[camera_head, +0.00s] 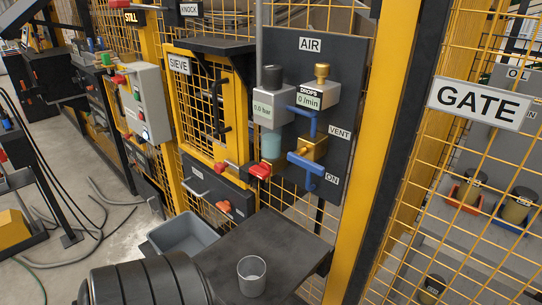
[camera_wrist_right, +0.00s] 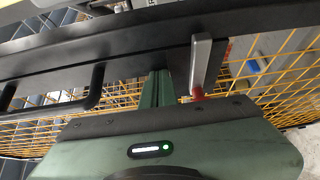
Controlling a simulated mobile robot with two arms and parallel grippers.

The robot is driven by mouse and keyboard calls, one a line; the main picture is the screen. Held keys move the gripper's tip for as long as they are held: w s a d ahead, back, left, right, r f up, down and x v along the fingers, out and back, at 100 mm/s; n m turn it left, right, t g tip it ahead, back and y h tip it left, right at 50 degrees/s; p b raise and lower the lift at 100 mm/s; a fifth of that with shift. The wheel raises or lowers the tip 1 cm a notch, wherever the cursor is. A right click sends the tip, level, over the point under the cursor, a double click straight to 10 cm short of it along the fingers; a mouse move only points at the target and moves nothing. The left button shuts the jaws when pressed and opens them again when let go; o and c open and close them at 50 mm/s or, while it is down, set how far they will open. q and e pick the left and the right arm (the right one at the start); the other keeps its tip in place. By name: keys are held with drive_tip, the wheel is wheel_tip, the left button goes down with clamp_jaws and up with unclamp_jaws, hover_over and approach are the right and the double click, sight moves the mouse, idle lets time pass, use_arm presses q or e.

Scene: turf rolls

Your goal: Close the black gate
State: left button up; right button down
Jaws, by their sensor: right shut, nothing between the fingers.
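A white GATE sign (camera_head: 480,103) hangs on yellow mesh at the right of the head view. A black upright (camera_head: 408,95) stands left of it, beside a yellow post. In the right wrist view a long black frame bar (camera_wrist_right: 110,45) crosses the picture, with a black bar handle (camera_wrist_right: 96,86) at left. A grey metal piece with a red end (camera_wrist_right: 201,62) stands at this bar. My right gripper (camera_wrist_right: 158,86) is shut and empty close to the bar; touching cannot be told. How far the gate stands open cannot be told. My left gripper is not seen.
A dark panel marked AIR (camera_head: 340,110) with valves and a SIEVE cabinet (camera_head: 205,110) stand left of the yellow post (camera_head: 365,190). A dark shelf (camera_head: 235,245) carries a grey cup (camera_head: 252,275). A grey bin (camera_head: 183,235) stands beside it. Cables lie on the floor at left.

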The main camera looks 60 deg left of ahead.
drive_tip(key=shift+w+d+r+t, duration=0.2)
drive_tip(key=shift+w+r+t, duration=0.05)
drive_tip(key=shift+r, duration=0.25)
drive_tip(key=shift+w+d+r+t, duration=0.15)
drive_tip(key=shift+w+r+t, duration=0.1)
drive_tip(key=shift+r, duration=0.2)
drive_tip(key=f+v, duration=0.1)
drive_tip(key=v, duration=0.7)
drive_tip(key=shift+s+a+f+g, duration=0.15)
drive_tip(key=shift+s+a+g, duration=0.15)
drive_tip(key=shift+a, duration=0.05)
